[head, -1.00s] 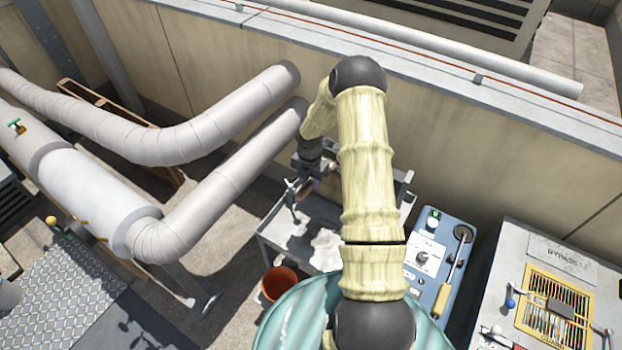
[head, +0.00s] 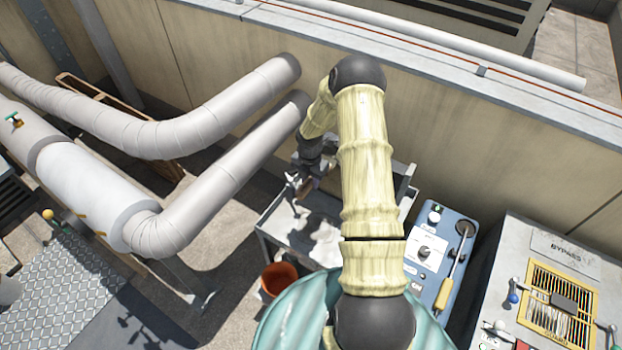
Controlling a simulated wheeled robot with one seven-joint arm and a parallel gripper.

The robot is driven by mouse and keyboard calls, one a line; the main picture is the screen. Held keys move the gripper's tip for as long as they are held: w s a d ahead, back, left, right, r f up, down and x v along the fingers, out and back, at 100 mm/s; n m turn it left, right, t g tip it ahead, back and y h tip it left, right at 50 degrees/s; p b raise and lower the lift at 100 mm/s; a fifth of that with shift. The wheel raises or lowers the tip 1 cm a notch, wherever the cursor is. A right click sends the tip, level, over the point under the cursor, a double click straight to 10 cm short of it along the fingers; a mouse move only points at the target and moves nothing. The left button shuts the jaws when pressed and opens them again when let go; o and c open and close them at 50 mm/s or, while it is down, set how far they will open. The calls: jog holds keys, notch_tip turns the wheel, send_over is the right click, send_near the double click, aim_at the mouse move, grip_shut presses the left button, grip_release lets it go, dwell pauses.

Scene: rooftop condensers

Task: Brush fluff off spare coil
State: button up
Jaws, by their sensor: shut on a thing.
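My gripper (head: 305,192) is over a grey metal bench (head: 275,243) in the middle of the head view, left of my arm. It is shut on a small brownish thing, probably the brush (head: 307,190), too small and shaded to make out well. Pale patches (head: 326,240) lie on the bench top below and to the right of the gripper; I cannot tell whether they are fluff or light. The spare coil cannot be made out; my arm hides much of the bench's right side.
Large lagged pipes (head: 190,205) run close on the left. An orange-brown bucket (head: 279,279) stands at the bench's front. A blue control box (head: 440,250) and a grey bypass panel (head: 545,290) stand to the right. A wall (head: 450,150) closes the back.

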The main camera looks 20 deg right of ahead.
jog(key=shift+d+r+p, duration=0.1)
jog(key=shift+r+p, duration=1.35)
jog(key=shift+r, duration=0.75)
jog(key=shift+w+d+f+b, duration=0.1)
jog(key=shift+f+b, duration=1.45)
jog(key=shift+f, duration=0.7)
jog(key=shift+r, duration=0.15)
jog(key=shift+r+p, duration=1.7)
jog(key=shift+r, duration=0.5)
jog(key=shift+f, duration=0.15)
